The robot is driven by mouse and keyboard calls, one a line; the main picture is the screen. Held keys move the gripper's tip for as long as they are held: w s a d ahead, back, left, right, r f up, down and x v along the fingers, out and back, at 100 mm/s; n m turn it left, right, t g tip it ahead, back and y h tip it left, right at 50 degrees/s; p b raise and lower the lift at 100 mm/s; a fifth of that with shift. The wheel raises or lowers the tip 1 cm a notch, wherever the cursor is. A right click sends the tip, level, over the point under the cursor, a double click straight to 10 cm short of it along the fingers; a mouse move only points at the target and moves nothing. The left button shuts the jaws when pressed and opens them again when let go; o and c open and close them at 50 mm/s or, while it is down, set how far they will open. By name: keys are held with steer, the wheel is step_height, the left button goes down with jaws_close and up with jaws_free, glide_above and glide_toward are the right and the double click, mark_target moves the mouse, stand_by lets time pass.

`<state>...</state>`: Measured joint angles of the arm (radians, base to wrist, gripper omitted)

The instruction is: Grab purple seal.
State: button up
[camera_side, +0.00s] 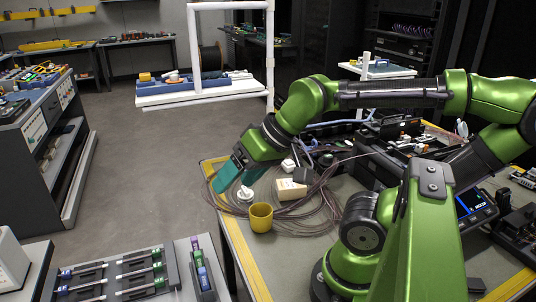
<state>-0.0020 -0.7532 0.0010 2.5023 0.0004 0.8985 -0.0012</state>
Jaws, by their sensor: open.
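A small purple piece (195,243), which looks like the purple seal, sits at the far end of a narrow dark holder (206,286) at the bottom of the picture. Green and blue pieces (203,275) sit in line with it in the same holder. My gripper (226,182) is well above and to the right of the purple piece, over the left corner of the main table. It is tilted down to the left, open, and apart from the purple piece. The gap between its fingers is hard to make out.
A dark tray (118,280) with several green and blue ended pieces lies left of the holder. A yellow cup (261,217), a cream box (291,189) and loose coiled cables (318,207) lie on the main table (285,255). Open floor (150,180) lies left of my gripper.

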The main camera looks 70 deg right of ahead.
steer(key=shift+d, duration=0.1)
steer(key=w+d+f+m+g+h, duration=0.1)
steer(key=w+d+m+g, duration=0.1)
steer(key=w+d, duration=0.55)
steer(key=w+d+f+m+g+h, duration=0.1)
steer(key=w+d+f+m+g, duration=0.3)
steer(key=d, duration=0.6)
steer(key=w+d+f+m+g, duration=0.1)
steer(key=w+d, duration=0.2)
steer(key=d, duration=0.8)
steer(key=w+d+f+m, duration=0.1)
steer(key=w+d, duration=0.1)
steer(key=d, duration=0.8)
steer(key=shift+n, duration=0.3)
steer(key=f, duration=1.1)
steer(key=shift+w+a+f, duration=0.1)
steer(key=shift+a+f, duration=0.1)
steer(key=shift+f, duration=0.1)
steer(key=shift+w+f, duration=0.15)
steer(key=shift+f, duration=1.25)
steer(key=shift+w+f, duration=0.1)
steer(key=shift+f, duration=1.3)
steer(key=c, duration=1)
